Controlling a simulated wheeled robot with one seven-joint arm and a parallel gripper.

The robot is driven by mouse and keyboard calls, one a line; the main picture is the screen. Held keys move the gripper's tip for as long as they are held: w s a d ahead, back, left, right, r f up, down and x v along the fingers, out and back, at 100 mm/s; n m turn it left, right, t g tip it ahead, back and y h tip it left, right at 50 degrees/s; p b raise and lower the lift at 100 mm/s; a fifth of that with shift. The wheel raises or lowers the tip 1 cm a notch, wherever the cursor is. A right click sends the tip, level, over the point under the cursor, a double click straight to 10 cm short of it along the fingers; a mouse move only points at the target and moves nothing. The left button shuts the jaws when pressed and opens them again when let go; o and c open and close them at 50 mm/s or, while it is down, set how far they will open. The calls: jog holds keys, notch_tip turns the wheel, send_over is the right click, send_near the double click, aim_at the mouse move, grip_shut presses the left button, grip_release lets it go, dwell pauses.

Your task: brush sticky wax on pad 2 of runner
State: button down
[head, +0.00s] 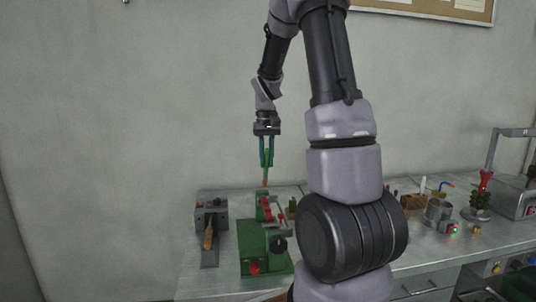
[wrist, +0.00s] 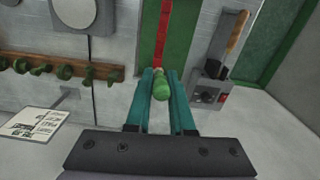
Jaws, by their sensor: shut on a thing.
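My gripper (head: 266,160) is raised above the left part of the bench, pointing down. Its teal fingers are shut on a slim brush (head: 265,182), which hangs upright with an orange-brown tip. In the wrist view the brush's rounded green end (wrist: 161,88) shows between the fingers; its bristles are hidden there. Below it stands a green fixture (head: 262,255) with a long red bar (head: 264,208), also seen in the wrist view (wrist: 163,25). The brush tip looks above the bar, seemingly apart from it. I cannot clearly make out the runner or pad 2.
A grey device (head: 211,222) with a wooden-handled tool stands left of the fixture. A brown rack with several green pieces (wrist: 60,70) and a printed sheet (wrist: 35,122) show in the wrist view. A round metal pot (head: 438,213) stands right of my arm, which hides the bench's middle.

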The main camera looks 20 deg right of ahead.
jog(key=shift+r, duration=0.95)
